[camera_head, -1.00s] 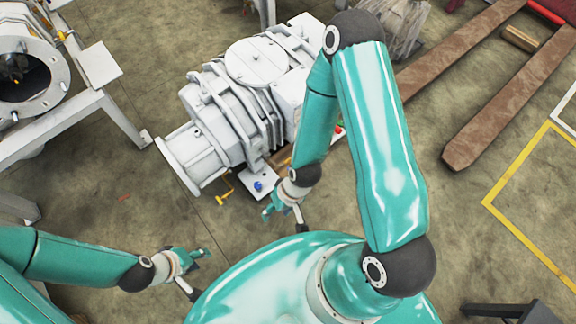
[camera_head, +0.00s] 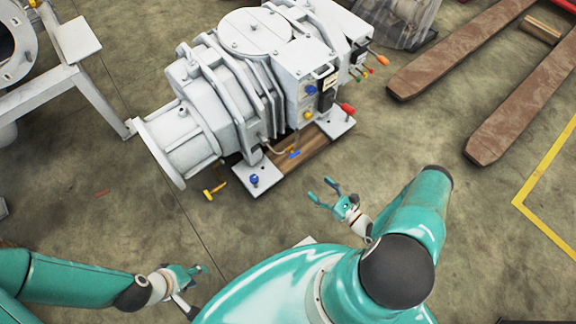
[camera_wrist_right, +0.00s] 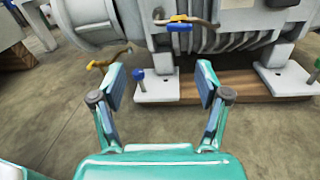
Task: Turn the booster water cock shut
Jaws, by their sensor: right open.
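The grey vacuum machine (camera_head: 235,90) stands at the upper middle of the head view and carries several coloured handles. A small blue-handled cock (camera_head: 293,154) sits low at its side; it shows with a yellow part (camera_wrist_right: 180,22) in the right wrist view. A blue knob (camera_head: 254,180) stands on the machine's foot and a yellow lever (camera_head: 215,190) is left of it. No label tells which is the booster water cock. My right gripper (camera_head: 320,188) is open and empty, apart from the machine. My left gripper (camera_head: 202,277) is at the lower left, away from the machine; its finger opening is unclear.
A red handle (camera_head: 348,108) and several coloured levers (camera_head: 365,68) stick out at the machine's right side. Brown forks (camera_head: 460,50) lie at the upper right. A grey frame (camera_head: 90,90) stands at the left. The floor before the machine is clear.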

